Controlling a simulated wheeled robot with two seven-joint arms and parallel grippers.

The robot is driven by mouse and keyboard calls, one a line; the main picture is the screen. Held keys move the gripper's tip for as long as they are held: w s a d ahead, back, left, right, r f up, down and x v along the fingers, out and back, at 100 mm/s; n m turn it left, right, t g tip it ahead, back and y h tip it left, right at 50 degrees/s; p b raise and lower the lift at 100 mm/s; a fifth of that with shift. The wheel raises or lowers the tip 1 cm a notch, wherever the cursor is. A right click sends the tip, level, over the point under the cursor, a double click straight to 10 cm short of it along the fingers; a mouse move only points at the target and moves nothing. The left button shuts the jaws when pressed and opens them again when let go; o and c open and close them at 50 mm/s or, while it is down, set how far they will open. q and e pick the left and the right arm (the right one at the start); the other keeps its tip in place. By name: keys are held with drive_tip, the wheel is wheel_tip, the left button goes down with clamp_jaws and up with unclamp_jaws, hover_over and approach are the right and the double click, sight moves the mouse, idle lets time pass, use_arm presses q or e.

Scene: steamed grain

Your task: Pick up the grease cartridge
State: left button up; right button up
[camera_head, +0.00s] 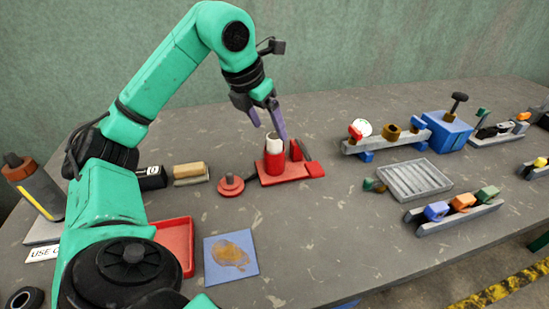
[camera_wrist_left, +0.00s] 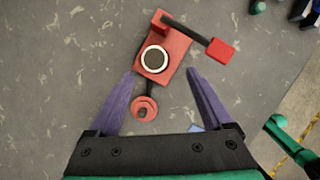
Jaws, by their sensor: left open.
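What looks like the grease cartridge (camera_head: 274,146) is a white-topped cylinder standing upright in a red holder (camera_head: 292,171) in the middle of the table. In the left wrist view the cartridge (camera_wrist_left: 154,58) shows from above as a white ring with a dark centre. My left gripper (camera_head: 269,128) is open and empty, its purple fingers pointing down just above the cartridge. In the left wrist view the fingertips (camera_wrist_left: 161,71) lie on either side of and slightly below the ring, apart from it. My right gripper is not in view.
A red round knob (camera_head: 230,185) lies left of the holder, and a wood-topped block (camera_head: 190,172) beyond it. A red tray (camera_head: 177,240) and stained blue sheet (camera_head: 230,255) are in front. A grey grate (camera_head: 414,180) and racks stand right. Table behind the holder is clear.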

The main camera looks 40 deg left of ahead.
sight(273, 136)
use_arm(q)
drive_tip(key=x, duration=0.6)
drive_tip(key=shift+w+a+f, duration=0.1)
drive_tip(key=shift+w+a, duration=0.25)
drive_tip(key=shift+w, duration=0.05)
clamp_jaws()
